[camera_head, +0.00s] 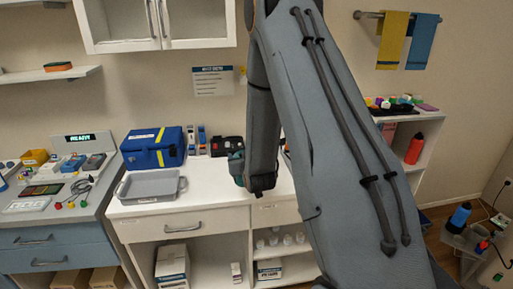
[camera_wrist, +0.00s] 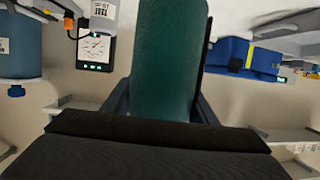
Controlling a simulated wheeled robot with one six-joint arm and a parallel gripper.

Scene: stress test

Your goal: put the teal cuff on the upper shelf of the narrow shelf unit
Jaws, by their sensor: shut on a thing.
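The teal cuff (camera_wrist: 168,55) fills the middle of the wrist view as a dark green-teal rounded piece. My gripper (camera_wrist: 160,104) is shut on it, with a finger showing on each side. In the head view my gripper (camera_head: 240,170) hangs above the white counter, and a small teal part of the cuff (camera_head: 235,157) shows at its left. A white shelf unit (camera_head: 433,135) stands at the right, partly hidden by my arm. It looks like the narrow shelf unit. Several coloured items lie on its top, and a red bottle (camera_head: 414,149) stands on a shelf below.
A blue case (camera_head: 152,148) and a grey tray (camera_head: 150,187) sit on the white counter (camera_head: 215,185), left of my gripper. Wall cabinets (camera_head: 160,22) hang above. A blue bottle (camera_head: 460,215) stands at the lower right. Counter space near my gripper is clear.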

